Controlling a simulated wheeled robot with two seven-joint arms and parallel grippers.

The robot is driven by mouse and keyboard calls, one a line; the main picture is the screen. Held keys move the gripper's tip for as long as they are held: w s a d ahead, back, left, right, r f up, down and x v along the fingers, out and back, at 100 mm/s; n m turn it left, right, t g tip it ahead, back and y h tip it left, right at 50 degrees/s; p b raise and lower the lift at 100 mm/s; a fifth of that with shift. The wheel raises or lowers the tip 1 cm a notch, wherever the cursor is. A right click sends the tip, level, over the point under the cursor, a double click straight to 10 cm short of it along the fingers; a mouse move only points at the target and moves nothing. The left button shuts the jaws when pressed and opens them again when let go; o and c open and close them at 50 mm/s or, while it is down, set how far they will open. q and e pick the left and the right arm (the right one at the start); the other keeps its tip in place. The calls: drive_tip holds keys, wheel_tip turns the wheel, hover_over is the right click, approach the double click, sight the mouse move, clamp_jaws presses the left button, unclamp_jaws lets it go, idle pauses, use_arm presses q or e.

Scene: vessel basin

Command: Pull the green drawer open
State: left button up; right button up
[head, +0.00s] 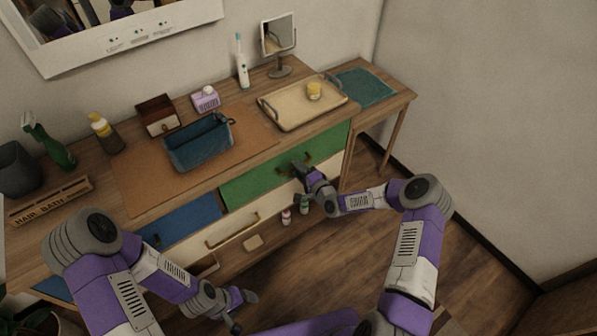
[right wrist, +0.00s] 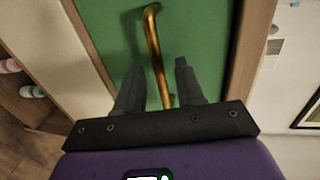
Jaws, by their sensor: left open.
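The green drawer (head: 245,185) is in the upper row of the wooden cabinet, at the right, and its front looks flush with the cabinet. In the right wrist view its green front (right wrist: 105,25) fills the middle, with a brass bar handle (right wrist: 153,40) on it. My right gripper (head: 298,166) is at this drawer front; in its wrist view the fingers (right wrist: 157,70) are apart, one on each side of the handle, with gaps visible. My left gripper (head: 245,311) is open and empty, low over the floor, away from the cabinet.
A blue drawer (head: 180,222) and cream drawers (head: 225,243) sit beside and below. Small bottles (head: 286,217) stand beneath. The floor in front is clear.

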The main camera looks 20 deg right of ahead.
drive_tip(key=shift+w+a, duration=0.1)
drive_tip(key=shift+w, duration=0.15)
clamp_jaws()
idle(0.3)
